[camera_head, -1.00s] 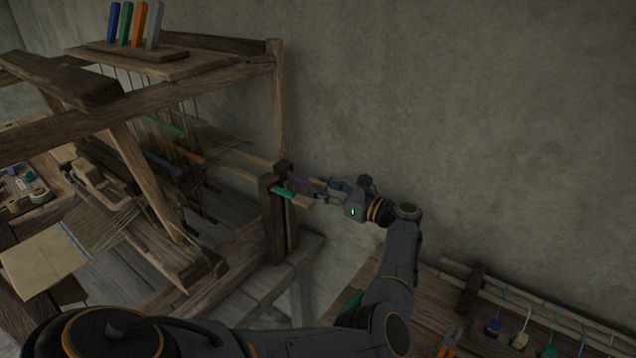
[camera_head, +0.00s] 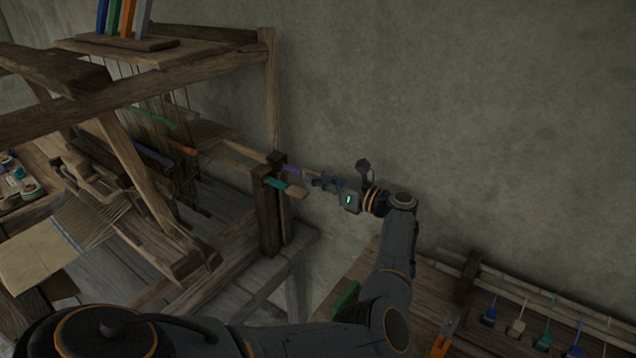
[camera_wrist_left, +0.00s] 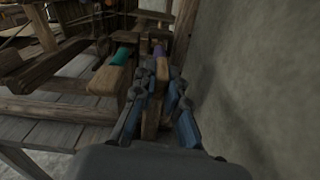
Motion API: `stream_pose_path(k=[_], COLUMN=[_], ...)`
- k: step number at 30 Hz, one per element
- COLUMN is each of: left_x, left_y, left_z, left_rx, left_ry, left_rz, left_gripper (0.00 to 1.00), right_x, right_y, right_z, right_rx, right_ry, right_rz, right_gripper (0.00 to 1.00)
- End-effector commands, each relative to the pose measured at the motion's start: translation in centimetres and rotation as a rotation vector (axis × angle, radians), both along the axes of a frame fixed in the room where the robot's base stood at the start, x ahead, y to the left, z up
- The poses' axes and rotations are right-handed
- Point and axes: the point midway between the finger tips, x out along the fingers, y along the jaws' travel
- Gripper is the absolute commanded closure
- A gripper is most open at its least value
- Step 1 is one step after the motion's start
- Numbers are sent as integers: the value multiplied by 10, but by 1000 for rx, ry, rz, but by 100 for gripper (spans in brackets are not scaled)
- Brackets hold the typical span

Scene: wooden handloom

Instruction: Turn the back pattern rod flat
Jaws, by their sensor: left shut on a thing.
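The back pattern rod (camera_head: 291,170) has a purple band and a pale wooden handle end, and sticks out of the loom post on the wall side. My left gripper (camera_head: 314,179) is shut on its handle. In the left wrist view the fingers (camera_wrist_left: 160,100) lie on either side of the handle (camera_wrist_left: 162,70), which looks narrow and on edge there. The front pattern rod with a teal band (camera_head: 276,183) lies beside it, apart from the fingers; its handle (camera_wrist_left: 108,79) looks broad and flat. My right gripper is not in view.
The loom post (camera_head: 270,215) stands just left of the handles. The grey wall (camera_head: 480,120) is close behind my left gripper. A low bench (camera_head: 425,285) at lower right has a rack with several coloured tags (camera_head: 545,340).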

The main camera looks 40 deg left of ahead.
Motion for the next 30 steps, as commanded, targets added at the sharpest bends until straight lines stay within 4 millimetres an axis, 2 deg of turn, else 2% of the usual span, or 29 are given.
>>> stream_pose_path(k=[3,12,30], left_x=[1,1,3], left_y=[0,0,1], left_z=[-3,-2,0], left_rx=[-10,-41,-104], left_ry=[97,379,947], left_rz=[0,0,-1], left_gripper=[100,100,100], right_x=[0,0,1], right_y=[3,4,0], right_z=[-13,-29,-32], right_rx=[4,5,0], right_ry=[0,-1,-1], right_rz=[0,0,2], right_gripper=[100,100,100])
